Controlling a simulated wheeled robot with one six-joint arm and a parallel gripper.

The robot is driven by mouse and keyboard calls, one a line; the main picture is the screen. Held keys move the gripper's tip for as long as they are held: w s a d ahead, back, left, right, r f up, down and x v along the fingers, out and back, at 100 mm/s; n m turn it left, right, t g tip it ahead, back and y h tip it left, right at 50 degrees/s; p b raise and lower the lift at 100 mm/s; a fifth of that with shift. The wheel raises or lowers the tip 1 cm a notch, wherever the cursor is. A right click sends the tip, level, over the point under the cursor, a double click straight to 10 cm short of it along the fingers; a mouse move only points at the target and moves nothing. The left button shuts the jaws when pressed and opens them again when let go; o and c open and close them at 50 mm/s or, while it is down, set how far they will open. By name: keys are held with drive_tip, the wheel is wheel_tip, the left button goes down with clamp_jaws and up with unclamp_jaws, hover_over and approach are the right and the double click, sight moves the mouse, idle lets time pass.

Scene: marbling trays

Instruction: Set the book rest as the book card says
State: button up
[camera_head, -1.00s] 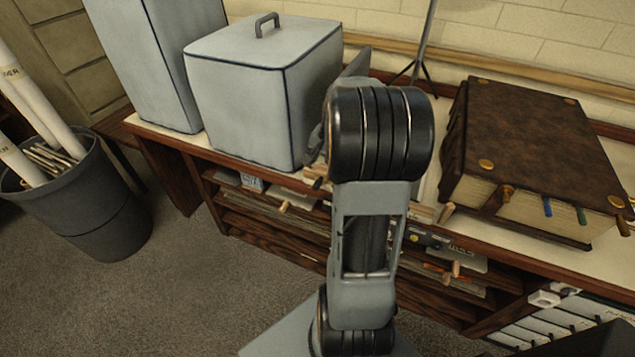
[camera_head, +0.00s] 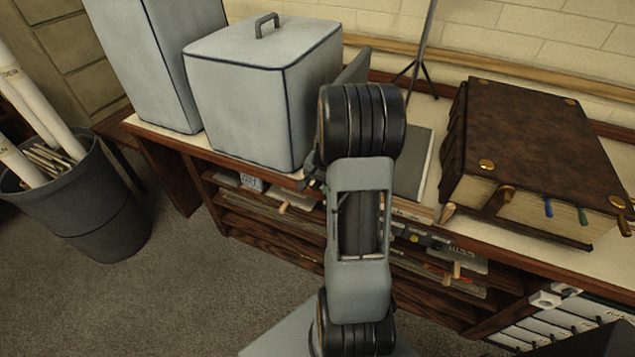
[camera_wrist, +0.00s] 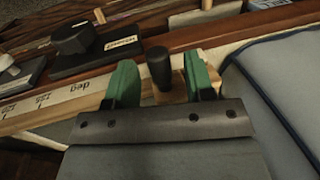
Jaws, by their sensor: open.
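In the wrist view my gripper (camera_wrist: 160,78) is open, with its two green fingertips on either side of an upright black knob (camera_wrist: 158,66). I see a gap on each side of the knob. The knob stands at a pale wooden strip with a degree scale (camera_wrist: 72,98), whose readable marks include "deg" and 135. Whether this strip belongs to the book rest I cannot tell. In the head view a grey flat panel (camera_head: 412,165) lies on the counter behind my arm. My arm mostly hides my gripper there. I cannot make out a book card.
A pale grey lidded box (camera_head: 240,100) stands left of my arm, and its padded side is close right of my gripper in the wrist view. A thick brown book (camera_head: 535,140) lies to the right. A dark labelled block (camera_wrist: 100,52) sits left of the knob. Shelves run below the counter.

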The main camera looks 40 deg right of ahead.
clamp_jaws()
idle(0.4)
